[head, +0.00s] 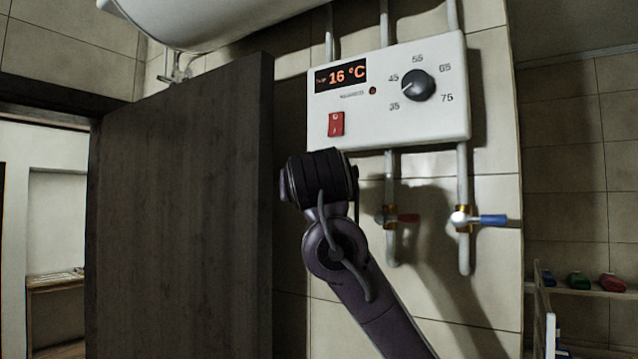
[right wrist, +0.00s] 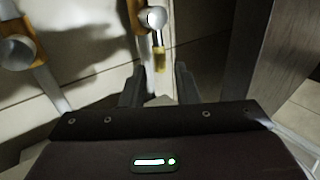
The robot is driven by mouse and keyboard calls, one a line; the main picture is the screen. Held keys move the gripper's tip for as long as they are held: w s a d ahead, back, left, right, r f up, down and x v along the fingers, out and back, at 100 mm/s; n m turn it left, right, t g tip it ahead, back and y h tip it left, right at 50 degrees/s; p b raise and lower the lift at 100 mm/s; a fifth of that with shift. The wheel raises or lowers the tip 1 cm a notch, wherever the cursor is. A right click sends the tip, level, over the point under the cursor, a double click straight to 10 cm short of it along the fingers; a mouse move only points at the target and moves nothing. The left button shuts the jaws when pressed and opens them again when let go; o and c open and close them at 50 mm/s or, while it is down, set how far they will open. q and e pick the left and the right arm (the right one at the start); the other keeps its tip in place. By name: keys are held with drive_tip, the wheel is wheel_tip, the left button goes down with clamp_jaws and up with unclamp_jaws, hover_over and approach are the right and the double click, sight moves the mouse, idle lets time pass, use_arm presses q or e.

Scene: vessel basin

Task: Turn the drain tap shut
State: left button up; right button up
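A tap with a yellow handle (right wrist: 159,60) and a brass collar on a pale pipe is in the right wrist view. Its handle points down the picture, roughly along the pipe. My right gripper (right wrist: 158,82) is open; its two dark fingers stand either side of the handle's line, with nothing clearly gripped. Whether they touch it I cannot tell. In the head view my right wrist hides these fingers and this tap. Two other taps show there, one with a red handle (head: 408,218) and one with a blue handle (head: 493,220). My left gripper is not in view.
A white control panel (head: 440,120) with a dial, red switch and 16 °C display hangs above the taps. A white tank (head: 215,20) is overhead. A dark wooden panel (head: 180,210) stands left of my arm. A shelf (head: 590,290) with coloured items is at right.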

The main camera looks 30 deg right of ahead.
drive_tip(key=p+x, duration=0.2)
drive_tip(key=x, duration=0.3)
clamp_jaws()
